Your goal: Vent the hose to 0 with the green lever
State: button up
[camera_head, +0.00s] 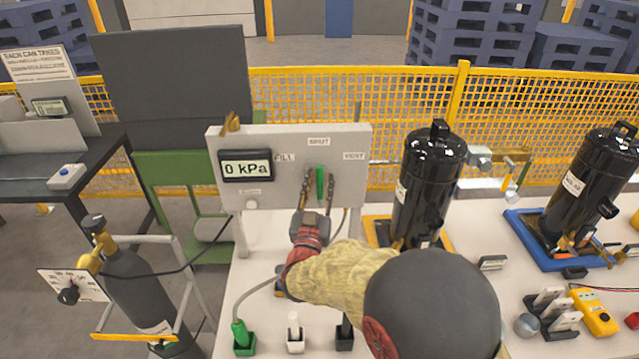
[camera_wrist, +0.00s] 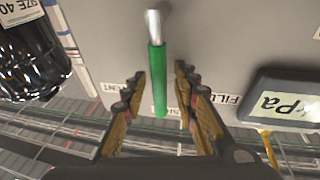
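The green lever (camera_head: 320,183) is on the grey panel (camera_head: 275,145), its green handle pointing up toward the SHUT label (camera_head: 318,142). FILL is to its left and VENT (camera_head: 353,156) to its right. The display (camera_head: 246,167) on the panel reads 0 kPa. My gripper (camera_head: 319,178) is open, with one finger on each side of the lever. In the wrist view, the picture is turned over: the green lever (camera_wrist: 158,80) stands between the fingers of my gripper (camera_wrist: 160,85), with a gap on both sides. The lever's pivot is hidden by my gripper in the head view.
A black cylinder (camera_head: 428,185) stands right of the panel, close to my arm, and another (camera_head: 590,180) farther right. A gas bottle (camera_head: 145,290) is at the lower left. Green, white and black connectors (camera_head: 243,335) stand along the table's front. A yellow fence (camera_head: 390,95) is behind.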

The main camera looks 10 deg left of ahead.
jog(key=shift+s, duration=0.15)
jog(key=v, duration=1.1)
jog(key=shift+s+f, duration=0.2)
jog(key=shift+s, duration=0.15)
jog(key=w+d+r+g+y, duration=0.2)
jog(key=w+d+r+g, duration=0.2)
jog(key=w+d+r, duration=0.1)
jog(key=s+d+r+g, duration=0.2)
jog(key=s+d+g, duration=0.1)
jog(key=d, duration=0.4)
jog(key=s+d+f+g+h, duration=0.1)
jog(key=s+d+g, duration=0.3)
jog(key=s+d, duration=0.7)
jog(key=s+d+f+m+g+h, duration=0.1)
jog(key=s+d+g, duration=0.3)
jog(key=s+d, duration=0.7)
jog(key=s+f+h, duration=0.1)
jog(key=s, duration=0.4)
jog(key=shift+d+f+h+p, duration=0.35)
jog(key=shift+d+h, duration=0.05)
